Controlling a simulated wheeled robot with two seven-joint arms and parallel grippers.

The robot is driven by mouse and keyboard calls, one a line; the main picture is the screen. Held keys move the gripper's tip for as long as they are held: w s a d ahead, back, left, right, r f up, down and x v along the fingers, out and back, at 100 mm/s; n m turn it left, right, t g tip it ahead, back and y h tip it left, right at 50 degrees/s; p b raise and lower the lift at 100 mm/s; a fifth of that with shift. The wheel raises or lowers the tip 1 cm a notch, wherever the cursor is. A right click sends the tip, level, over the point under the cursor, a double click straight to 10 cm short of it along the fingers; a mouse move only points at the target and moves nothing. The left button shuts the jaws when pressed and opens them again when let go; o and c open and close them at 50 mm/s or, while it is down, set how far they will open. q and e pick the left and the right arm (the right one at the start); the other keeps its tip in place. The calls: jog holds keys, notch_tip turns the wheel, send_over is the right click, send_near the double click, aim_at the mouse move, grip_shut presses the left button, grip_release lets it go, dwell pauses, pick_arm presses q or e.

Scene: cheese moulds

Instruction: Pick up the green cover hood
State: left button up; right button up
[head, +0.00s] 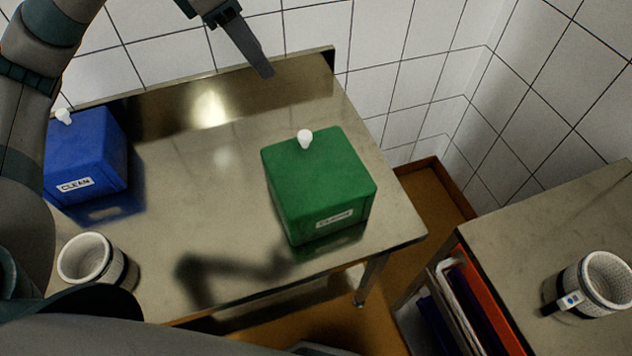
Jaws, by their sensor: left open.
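The green cover hood (317,186) is a box with a white knob (305,138) on top and a white label on its front face. It stands upright on the right part of the metal table (222,170). My left gripper (262,72) is at the top of the head view, above and behind the hood, apart from it. It is open, and nothing shows between its fingers. My right gripper is not in view.
A blue hood (88,155) labelled CLEAN stands at the table's left. A white mould (88,262) stands at the front left. Another mould (597,285) stands on the right-hand counter (540,225). Tiled walls rise behind. The table between the hoods is clear.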

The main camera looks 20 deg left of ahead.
pick_arm(q)
notch_tip(320, 180, down, 5)
jog(key=b, duration=0.4)
jog(key=shift+f, duration=0.2)
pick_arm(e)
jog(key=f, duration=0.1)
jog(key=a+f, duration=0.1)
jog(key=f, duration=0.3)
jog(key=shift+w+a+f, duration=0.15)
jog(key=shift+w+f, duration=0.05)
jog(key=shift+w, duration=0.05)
pick_arm(q)
jog(key=p+x, duration=0.4)
jog(key=x, duration=0.8)
jog(key=shift+f, duration=0.1)
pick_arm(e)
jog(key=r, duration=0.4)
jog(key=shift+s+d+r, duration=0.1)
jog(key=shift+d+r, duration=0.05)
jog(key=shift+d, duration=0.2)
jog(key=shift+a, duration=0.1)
